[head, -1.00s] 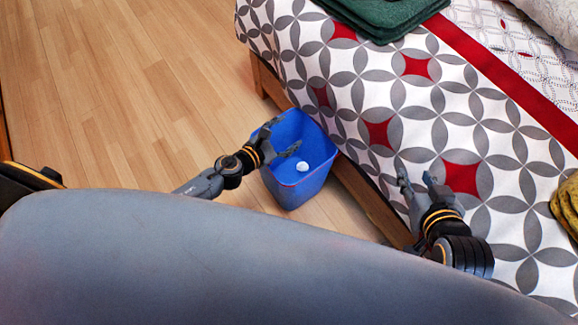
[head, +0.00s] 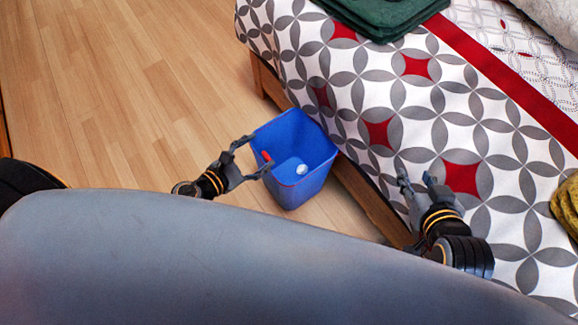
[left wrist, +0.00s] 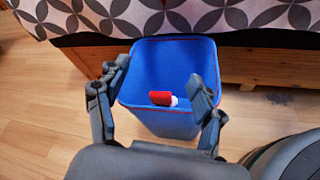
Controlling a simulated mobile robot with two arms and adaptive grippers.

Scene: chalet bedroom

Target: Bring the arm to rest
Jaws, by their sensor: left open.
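My left gripper (head: 261,151) is open at the left rim of the blue bin (head: 318,178), with nothing between its fingers. In the left wrist view its fingers (left wrist: 152,88) stand apart in front of the bin (left wrist: 165,122). A red piece (head: 267,156) and a small white piece (head: 302,169) show inside the bin; in the left wrist view a red item (left wrist: 160,98) with a white part sits there. I cannot tell whether they are one thing. My right gripper (head: 415,177) is open and empty in front of the bed's side.
The bed with its patterned cover (head: 400,100) fills the right side, its wooden frame (head: 365,205) beside the bin. Folded green cloth (head: 385,15) and a yellow cloth (head: 567,205) lie on it. The wooden floor (head: 130,90) at the left is clear.

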